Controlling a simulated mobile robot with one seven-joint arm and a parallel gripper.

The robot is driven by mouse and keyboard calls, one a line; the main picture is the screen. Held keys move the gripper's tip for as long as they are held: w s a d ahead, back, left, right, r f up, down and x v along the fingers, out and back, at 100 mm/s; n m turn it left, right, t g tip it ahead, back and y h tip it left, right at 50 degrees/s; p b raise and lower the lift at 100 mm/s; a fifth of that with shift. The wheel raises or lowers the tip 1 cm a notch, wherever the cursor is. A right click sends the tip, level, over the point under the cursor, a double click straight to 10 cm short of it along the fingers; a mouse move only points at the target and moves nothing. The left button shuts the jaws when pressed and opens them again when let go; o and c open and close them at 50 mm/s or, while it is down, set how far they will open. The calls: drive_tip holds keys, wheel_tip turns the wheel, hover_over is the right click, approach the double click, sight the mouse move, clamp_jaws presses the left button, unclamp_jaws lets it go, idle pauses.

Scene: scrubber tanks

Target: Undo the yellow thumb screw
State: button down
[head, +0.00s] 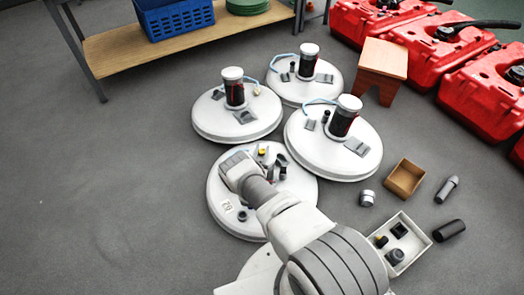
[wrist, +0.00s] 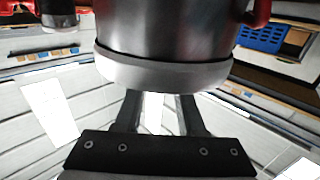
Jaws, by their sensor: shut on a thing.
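The yellow thumb screw (head: 263,151) shows as a small yellow spot on the near white tank lid (head: 224,208), right beside my gripper (head: 257,160). My arm crosses over this lid from the lower right and hides part of it. In the wrist view the two fingers of my gripper (wrist: 158,108) run up to a white-rimmed metal cylinder (wrist: 172,40), which hides their tips. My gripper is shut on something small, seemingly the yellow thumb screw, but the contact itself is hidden.
Three more round white tanks with capped dark cylinders (head: 235,92) stand close behind. A wooden stool (head: 384,60), red canisters (head: 455,40) and a blue crate (head: 176,18) are farther back. A pale tray (head: 416,262) of parts and a brown box (head: 405,178) lie right. The left floor is clear.

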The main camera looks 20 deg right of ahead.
drive_tip(key=shift+n+t+y, duration=0.3)
drive_tip(key=shift+y, duration=0.1)
drive_tip(key=n+t+y, duration=0.1)
drive_tip(key=n+y, duration=0.1)
drive_tip(key=y, duration=0.1)
drive_tip(key=n+t+y, duration=0.1)
drive_tip(key=n+y, duration=0.1)
drive_tip(key=y, duration=0.2)
drive_tip(key=shift+d+n, duration=0.1)
drive_tip(key=shift+n, duration=0.2)
drive_tip(key=n+y, duration=0.3)
drive_tip(key=y, duration=0.2)
drive_tip(key=shift+n+y, duration=0.4)
drive_tip(key=shift+n+g+y, duration=0.4)
drive_tip(key=shift+n+y, duration=0.2)
drive_tip(key=shift+y, duration=0.3)
drive_tip(key=shift+n+y, duration=0.4)
drive_tip(key=shift+y, duration=0.1)
drive_tip(key=c, duration=0.5)
unclamp_jaws()
drive_tip(key=shift+s, duration=0.1)
